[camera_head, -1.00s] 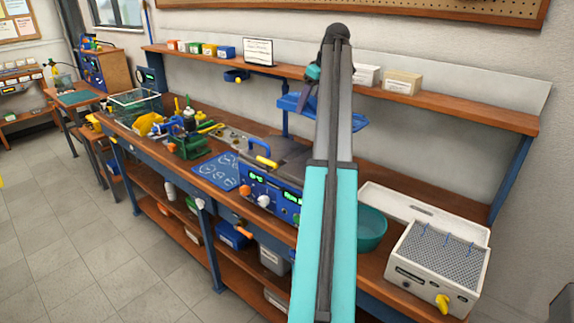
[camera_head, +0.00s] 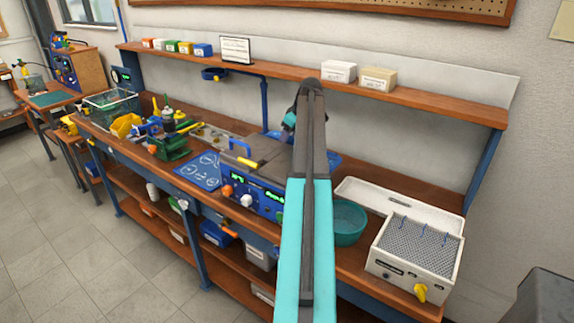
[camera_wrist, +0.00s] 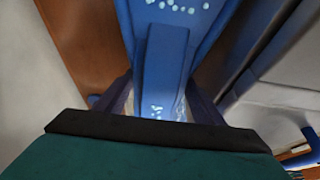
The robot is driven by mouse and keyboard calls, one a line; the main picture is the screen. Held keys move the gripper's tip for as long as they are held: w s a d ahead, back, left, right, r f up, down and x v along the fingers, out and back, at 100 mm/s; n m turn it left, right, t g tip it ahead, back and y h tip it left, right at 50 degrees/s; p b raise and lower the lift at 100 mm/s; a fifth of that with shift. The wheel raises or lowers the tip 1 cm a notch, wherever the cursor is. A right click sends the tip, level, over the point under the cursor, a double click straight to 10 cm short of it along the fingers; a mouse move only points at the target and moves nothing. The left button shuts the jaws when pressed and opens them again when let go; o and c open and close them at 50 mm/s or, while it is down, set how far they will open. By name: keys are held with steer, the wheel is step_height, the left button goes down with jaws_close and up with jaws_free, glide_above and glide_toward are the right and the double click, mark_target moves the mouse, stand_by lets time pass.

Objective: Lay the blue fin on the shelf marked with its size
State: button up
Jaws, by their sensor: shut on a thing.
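My gripper (camera_wrist: 162,105) is shut on the blue fin (camera_wrist: 168,60), which stretches away from the jaws in the wrist view. The fin's broad far part has pale dots, and there are pale marks near the jaws. The long upper shelf (camera_head: 440,105) runs along the wall. A white sign (camera_head: 236,49) stands on it, its writing too small to read. I cannot make out a size mark.
The bench holds a blue-fronted machine (camera_head: 252,190), a blue mat (camera_head: 198,170) with white outlines, a teal bowl (camera_head: 348,222) and a white perforated box (camera_head: 418,245). Small bins and two pale boxes (camera_head: 377,79) stand on the upper shelf. The shelf's right end is bare.

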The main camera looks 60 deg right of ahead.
steer(key=shift+f+p, duration=0.6)
steer(key=shift+f, duration=2.6)
steer(key=shift+f, duration=0.1)
steer(key=shift+f+p, duration=0.45)
steer(key=shift+f, duration=1.55)
steer(key=shift+f, duration=0.15)
steer(key=o, duration=1.4)
steer(key=shift+o, duration=0.2)
steer(key=shift+r, duration=0.2)
steer(key=shift+b+v, duration=1.2)
steer(key=shift+v, duration=4.75)
